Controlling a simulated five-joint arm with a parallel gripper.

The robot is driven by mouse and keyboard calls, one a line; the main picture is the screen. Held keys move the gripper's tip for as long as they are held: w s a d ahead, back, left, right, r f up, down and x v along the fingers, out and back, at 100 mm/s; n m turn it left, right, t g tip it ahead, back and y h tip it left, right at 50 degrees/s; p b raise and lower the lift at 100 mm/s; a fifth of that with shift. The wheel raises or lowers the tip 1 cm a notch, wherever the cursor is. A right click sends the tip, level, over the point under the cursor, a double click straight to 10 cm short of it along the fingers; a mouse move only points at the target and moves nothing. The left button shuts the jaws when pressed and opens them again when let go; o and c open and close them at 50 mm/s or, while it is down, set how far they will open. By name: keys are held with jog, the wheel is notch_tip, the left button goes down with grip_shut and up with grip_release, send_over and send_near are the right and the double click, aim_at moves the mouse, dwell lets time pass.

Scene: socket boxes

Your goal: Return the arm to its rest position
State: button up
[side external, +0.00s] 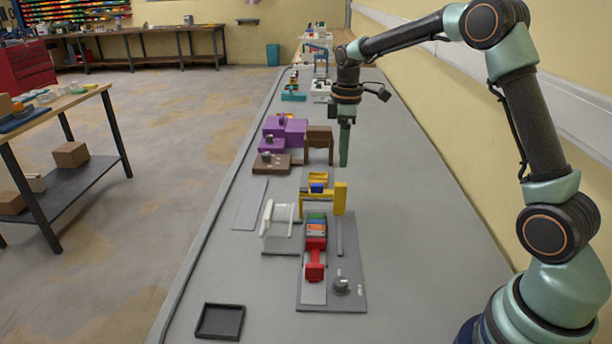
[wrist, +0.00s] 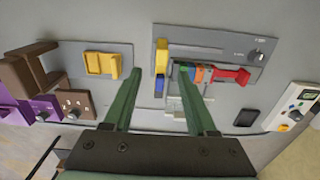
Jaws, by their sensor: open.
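My gripper (side external: 345,146) hangs pointing down above the bench, at the end of my bent arm. In the wrist view its two green fingers (wrist: 160,88) stand wide apart with nothing held between them. In the side view the fingers are beside the brown box (side external: 319,138) and behind the yellow bracket (side external: 340,198). Whether they touch anything there cannot be told, but they look clear of the bench surface.
A grey panel (side external: 350,275) carries a red clamp (side external: 315,262), coloured blocks and a dark knob (side external: 341,284). A white fixture (side external: 280,228), purple boxes (side external: 293,131) and a black tray (side external: 221,321) are nearby. The bench's right side is clear.

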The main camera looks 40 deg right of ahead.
jog(key=s+a+r+m+t, duration=0.35)
jog(key=s+a+r, duration=0.25)
jog(key=s+r, duration=0.2)
jog(key=s+a+m+t, duration=0.2)
jog(key=s+a+m, duration=0.2)
jog(key=s, duration=0.6)
jog(key=shift+s+a+m, duration=0.15)
jog(key=shift+s+m, duration=0.25)
jog(key=shift+m, duration=0.25)
jog(key=shift+c, duration=0.3)
